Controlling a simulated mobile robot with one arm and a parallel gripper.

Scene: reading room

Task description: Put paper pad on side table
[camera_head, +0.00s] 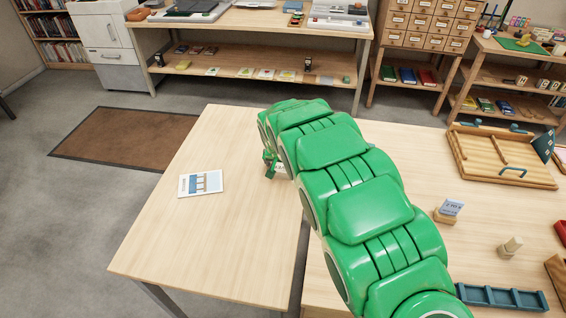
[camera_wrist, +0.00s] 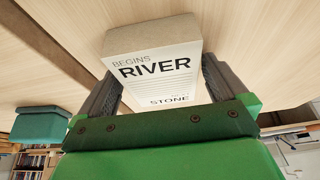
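The paper pad (camera_wrist: 160,75), a thick block with a white printed face reading "BEGINS RIVER", is between the two fingers of my gripper (camera_wrist: 165,88) in the wrist view. The fingers lie against its left and right sides, and its lower part is hidden by the gripper. In the head view my gripper (camera_head: 271,163) is over the right part of the pale wooden side table (camera_head: 225,240). My green arm hides most of the gripper and pad there. I cannot tell whether the pad touches the tabletop.
A white card with a blue picture (camera_head: 200,183) lies flat on the side table. The table's front left is clear. The right-hand table holds a wooden tray (camera_head: 500,157), a blue card in a stand (camera_head: 449,210) and a blue compartment tray (camera_head: 502,297).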

